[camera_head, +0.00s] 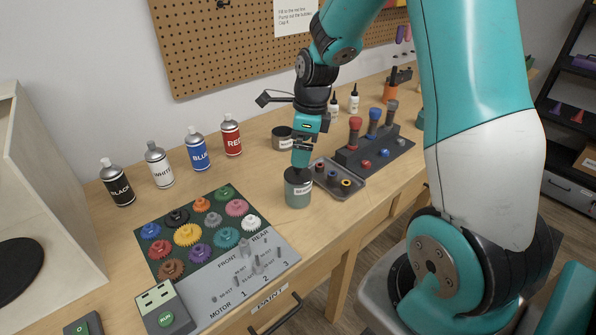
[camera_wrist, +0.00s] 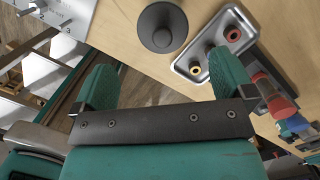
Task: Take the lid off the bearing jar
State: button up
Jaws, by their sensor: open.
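A grey-green jar (camera_head: 298,192) with a pale label stands upright on the bench, its dark round lid on top. The label is too small to read fully. In the wrist view the lid (camera_wrist: 162,40) shows from above as a dark disc with a central knob, beyond my fingertips. My gripper (camera_head: 301,163) is open and points down just above the jar, partly covering the lid in the head view. In the wrist view my gripper (camera_wrist: 166,75) has its two green fingers wide apart with nothing between them.
A metal tray (camera_head: 350,193) with small coloured rings lies close right of the jar. A dark rack (camera_head: 345,157) with coloured-handled tools stands behind it. A second labelled tin (camera_head: 282,140) stands behind the jar. A gear board (camera_head: 265,268) lies to the left.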

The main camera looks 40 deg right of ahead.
aim_at(298, 171)
jog(key=shift+w+a+f+p, duration=0.15)
jog(key=shift+f+p, duration=0.15)
jog(key=shift+f, duration=0.85)
jog(key=shift+w+f+p, duration=0.15)
jog(key=shift+f+p, duration=0.15)
jog(key=shift+f, duration=0.8)
jog(key=shift+w+a+f+p, duration=0.15)
jog(key=shift+f+p, duration=0.15)
jog(key=shift+f, duration=0.85)
jog(key=shift+d, duration=0.1)
jog(key=c, duration=0.9)
